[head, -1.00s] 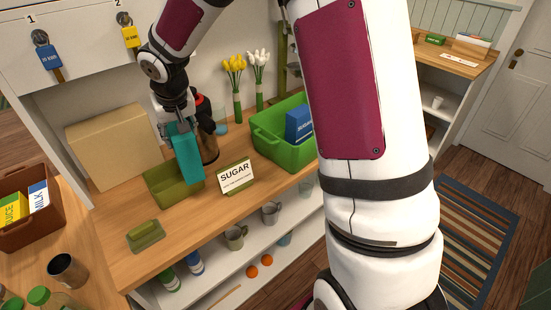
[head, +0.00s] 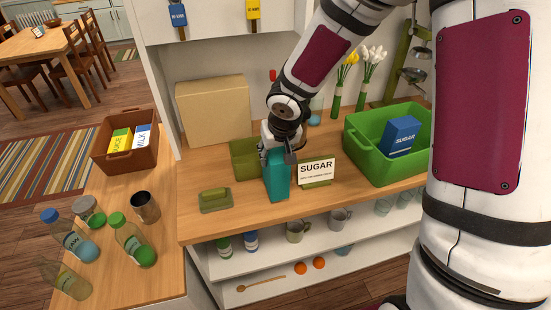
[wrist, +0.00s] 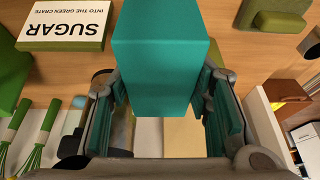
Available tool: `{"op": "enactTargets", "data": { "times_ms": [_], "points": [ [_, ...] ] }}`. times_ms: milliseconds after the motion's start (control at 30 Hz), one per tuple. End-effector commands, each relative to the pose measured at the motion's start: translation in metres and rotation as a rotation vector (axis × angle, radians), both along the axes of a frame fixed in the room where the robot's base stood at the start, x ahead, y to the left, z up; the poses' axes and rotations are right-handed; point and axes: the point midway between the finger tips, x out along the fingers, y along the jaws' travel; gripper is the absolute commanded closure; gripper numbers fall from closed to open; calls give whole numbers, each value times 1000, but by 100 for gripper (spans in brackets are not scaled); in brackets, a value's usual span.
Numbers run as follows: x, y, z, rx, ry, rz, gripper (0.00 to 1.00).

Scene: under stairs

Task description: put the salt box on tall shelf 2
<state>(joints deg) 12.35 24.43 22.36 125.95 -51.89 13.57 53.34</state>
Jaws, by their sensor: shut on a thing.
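The salt box is a tall teal box (head: 277,178), with no lettering visible on the sides in view. My gripper (head: 278,148) is shut on its upper part. The box is upright, at the front right of the olive tray (head: 242,163) and left of the SUGAR sign (head: 317,172). I cannot tell if its base touches the counter. In the wrist view the box (wrist: 155,50) fills the middle between my gripper's fingers (wrist: 160,95). I cannot identify tall shelf 2 in these views.
A green crate (head: 365,166) with a blue SUGAR box (head: 401,136) stands at right. A cardboard box (head: 213,110) is behind. A brown crate (head: 124,172), bottles and a metal cup (head: 145,207) stand at left. Low shelves (head: 260,268) hold mugs.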

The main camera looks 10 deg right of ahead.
Motion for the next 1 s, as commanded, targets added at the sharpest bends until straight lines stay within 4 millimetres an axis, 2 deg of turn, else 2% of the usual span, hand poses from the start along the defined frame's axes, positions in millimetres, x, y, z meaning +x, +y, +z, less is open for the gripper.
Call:
{"op": "enactTargets", "data": {
  "times_ms": [33,167,667,700,733,767,1000],
  "points": [
    [3,1,-10,-2,0,3,100],
    [2,0,-21,-2,0,1,100],
    [2,0,-24,0,-2,1,100],
    [1,0,-24,0,0,1,46],
    [1,0,-24,0,0,1,39],
    [1,0,-24,0,0,1,35],
    [1,0,-23,-1,0,1,35]
  ]
}}
